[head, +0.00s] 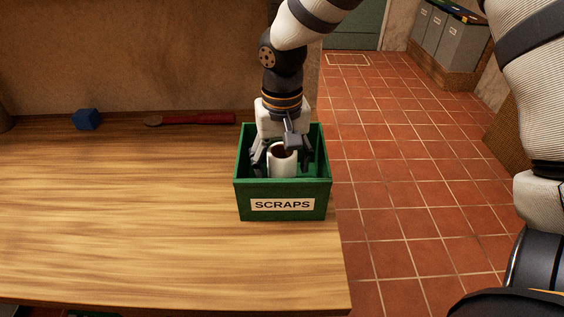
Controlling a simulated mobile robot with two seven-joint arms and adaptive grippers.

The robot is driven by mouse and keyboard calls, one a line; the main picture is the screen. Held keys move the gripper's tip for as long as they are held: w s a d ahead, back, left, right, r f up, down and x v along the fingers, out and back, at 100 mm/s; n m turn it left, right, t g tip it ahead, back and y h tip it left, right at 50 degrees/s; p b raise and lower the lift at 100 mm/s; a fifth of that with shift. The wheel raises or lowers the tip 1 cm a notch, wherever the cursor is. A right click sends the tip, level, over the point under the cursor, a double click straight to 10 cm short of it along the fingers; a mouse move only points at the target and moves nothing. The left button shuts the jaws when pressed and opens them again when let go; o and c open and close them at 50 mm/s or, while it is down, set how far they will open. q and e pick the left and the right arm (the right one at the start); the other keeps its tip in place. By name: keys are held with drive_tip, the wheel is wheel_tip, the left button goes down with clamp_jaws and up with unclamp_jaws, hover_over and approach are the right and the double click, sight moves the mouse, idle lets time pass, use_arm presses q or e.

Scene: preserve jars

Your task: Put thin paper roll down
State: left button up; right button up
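A short white paper roll (282,161) with a dark hollow core stands upright inside the green box labelled SCRAPS (283,188), near its front wall. My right gripper (283,158) reaches down into the box from above. Its dark fingers are spread around the roll, with a visible gap between the roll and the right-hand finger, so it looks open. One finger passes in front of the roll's upper rim, and I cannot tell whether it touches. The roll's lower end is hidden by the box's front wall. My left gripper is not in view.
The box stands at the right end of the wooden table (150,220), close to its edge. A red-handled tool (195,120) and a blue block (87,119) lie at the back. Grey bins (460,57) stand beyond the tiled floor.

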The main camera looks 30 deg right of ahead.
drive_tip(key=shift+r, duration=0.1)
wheel_tip(320, 180, up, 12)
idle(0.5)
